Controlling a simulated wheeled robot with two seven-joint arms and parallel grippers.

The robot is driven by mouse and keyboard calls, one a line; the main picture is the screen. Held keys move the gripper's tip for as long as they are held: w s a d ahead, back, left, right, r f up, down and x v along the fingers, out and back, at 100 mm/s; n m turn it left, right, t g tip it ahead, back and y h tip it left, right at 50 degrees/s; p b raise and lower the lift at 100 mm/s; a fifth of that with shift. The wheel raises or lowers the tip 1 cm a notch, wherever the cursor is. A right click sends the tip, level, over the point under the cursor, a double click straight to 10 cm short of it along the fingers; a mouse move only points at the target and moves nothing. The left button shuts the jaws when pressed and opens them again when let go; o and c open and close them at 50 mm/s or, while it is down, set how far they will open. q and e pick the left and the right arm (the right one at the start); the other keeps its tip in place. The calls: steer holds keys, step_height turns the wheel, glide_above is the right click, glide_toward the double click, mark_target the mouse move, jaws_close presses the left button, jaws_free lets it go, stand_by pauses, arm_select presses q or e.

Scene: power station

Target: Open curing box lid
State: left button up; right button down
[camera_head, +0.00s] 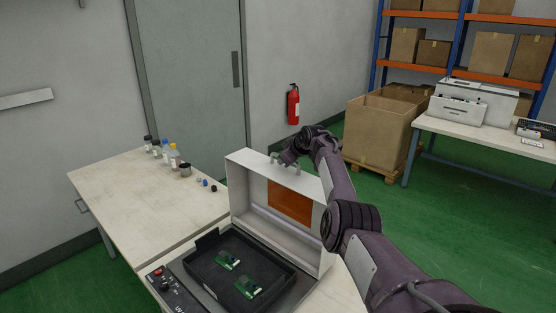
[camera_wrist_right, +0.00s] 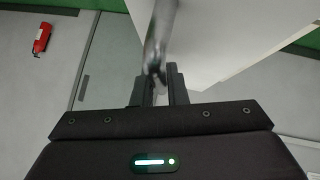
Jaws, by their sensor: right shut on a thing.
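The curing box has its white lid (camera_head: 248,190) standing upright, with an orange window (camera_head: 289,203) in it. In the open base, a black tray (camera_head: 212,257) holds two green circuit boards (camera_head: 228,260). My right gripper (camera_head: 277,161) is at the lid's top edge, at the handle. In the right wrist view the gripper (camera_wrist_right: 160,88) is shut on the metal lid handle (camera_wrist_right: 158,45), with the white lid (camera_wrist_right: 215,35) beside it. My left gripper is not in view.
The box stands on a pale table (camera_head: 120,190) with several small bottles (camera_head: 165,150) at its back. A control panel (camera_head: 170,288) sits at the base's front left. A fire extinguisher (camera_head: 293,104), a large carton (camera_head: 378,130) and a printer (camera_head: 460,104) are farther off.

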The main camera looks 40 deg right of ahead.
mark_target(296, 163)
steer(key=shift+d+f, duration=0.25)
steer(key=shift+d, duration=0.25)
steer(key=c, duration=1.5)
jaws_free()
steer(key=shift+w, duration=0.15)
steer(key=shift+o, duration=0.2)
steer(key=shift+b+v, duration=0.9)
steer(key=shift+v, duration=2.9)
